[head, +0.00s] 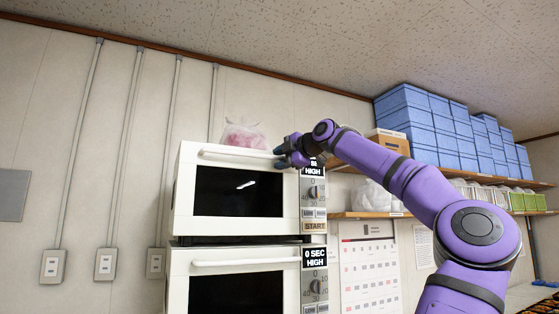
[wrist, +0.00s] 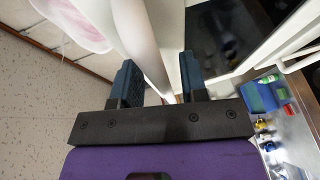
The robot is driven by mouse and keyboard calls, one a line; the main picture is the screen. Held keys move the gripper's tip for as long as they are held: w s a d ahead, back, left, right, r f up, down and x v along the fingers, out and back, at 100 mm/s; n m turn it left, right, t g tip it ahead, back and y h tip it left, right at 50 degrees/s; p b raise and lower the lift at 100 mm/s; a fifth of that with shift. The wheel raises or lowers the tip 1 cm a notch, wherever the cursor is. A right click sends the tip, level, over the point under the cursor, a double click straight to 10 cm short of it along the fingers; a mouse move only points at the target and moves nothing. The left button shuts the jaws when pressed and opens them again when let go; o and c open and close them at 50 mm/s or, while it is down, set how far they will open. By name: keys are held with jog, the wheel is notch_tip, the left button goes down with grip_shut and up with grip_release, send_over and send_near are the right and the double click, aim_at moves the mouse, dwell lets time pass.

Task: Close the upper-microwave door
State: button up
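The upper microwave (head: 313,165) is white and stands on top of a second one. Its door (head: 240,226) has a dark window and a long white handle (head: 240,158) along the top. The door looks flush or nearly flush with the front; I cannot tell whether a small gap remains. My gripper (head: 280,157) is at the right end of the handle. In the wrist view, my gripper's (wrist: 160,78) two fingers are apart, with the white handle (wrist: 145,40) between them, close to the left finger. Whether they touch it is unclear.
The lower microwave (head: 180,285) is directly below. A bag with pink contents (head: 243,134) sits on top of the upper microwave. Shelves with blue boxes (head: 410,118) and a cardboard box (head: 390,143) are at right. A calendar (head: 370,275) hangs below the shelf.

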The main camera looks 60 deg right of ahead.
jog(key=v, duration=1)
jog(key=shift+s, duration=0.15)
